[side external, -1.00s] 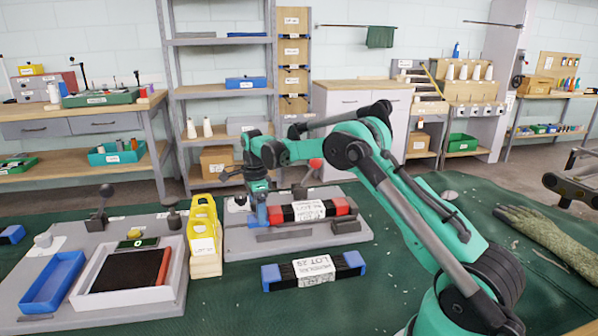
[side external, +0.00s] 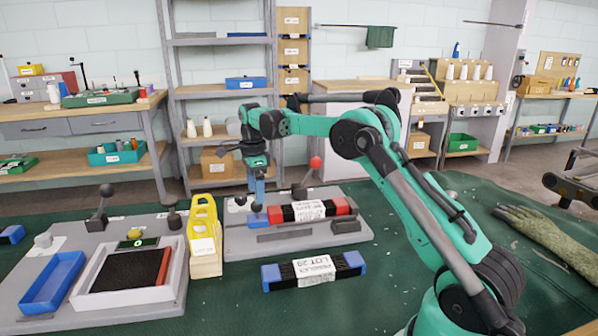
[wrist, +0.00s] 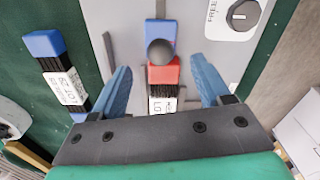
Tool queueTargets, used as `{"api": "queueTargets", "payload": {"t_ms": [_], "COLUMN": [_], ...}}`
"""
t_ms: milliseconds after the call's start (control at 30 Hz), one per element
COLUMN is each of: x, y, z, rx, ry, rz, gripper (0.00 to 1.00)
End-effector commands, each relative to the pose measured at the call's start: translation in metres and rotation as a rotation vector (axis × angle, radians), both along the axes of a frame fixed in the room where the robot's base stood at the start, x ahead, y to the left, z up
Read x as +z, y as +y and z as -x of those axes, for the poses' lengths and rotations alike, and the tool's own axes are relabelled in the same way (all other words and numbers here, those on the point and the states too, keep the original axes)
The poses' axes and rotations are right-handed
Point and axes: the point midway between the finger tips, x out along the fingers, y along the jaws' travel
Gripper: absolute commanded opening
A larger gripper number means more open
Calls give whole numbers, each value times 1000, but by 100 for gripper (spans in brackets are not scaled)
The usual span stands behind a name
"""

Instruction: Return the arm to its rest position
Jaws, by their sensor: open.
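My gripper (side external: 256,190) hangs above the left end of the grey fixture plate (side external: 245,245) in the side external view. In the wrist view its two blue fingers (wrist: 160,85) are spread wide with nothing between them. Below them on the plate is a labelled black bundle (side external: 308,210) with a red end; it also shows in the wrist view (wrist: 162,95), partly hidden by my gripper body. A round dark knob (wrist: 160,52) sits over the red end in the wrist view. The fingers look clear of the bundle.
A second labelled bundle (side external: 313,271) with blue ends lies on the green mat in front. A yellow-topped holder (side external: 204,240) stands left of the plate. Further left is a grey station with a blue tray (side external: 52,282). A glove (side external: 550,235) lies at the right.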

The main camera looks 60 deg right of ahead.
Motion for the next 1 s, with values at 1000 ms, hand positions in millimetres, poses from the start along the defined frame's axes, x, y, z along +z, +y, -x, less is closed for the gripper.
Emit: {"api": "queueTargets", "payload": {"t_ms": [1000], "x": [63], "y": [151], "z": [150], "rx": [1824], "ry": [-350], "rz": [520], "gripper": [70]}}
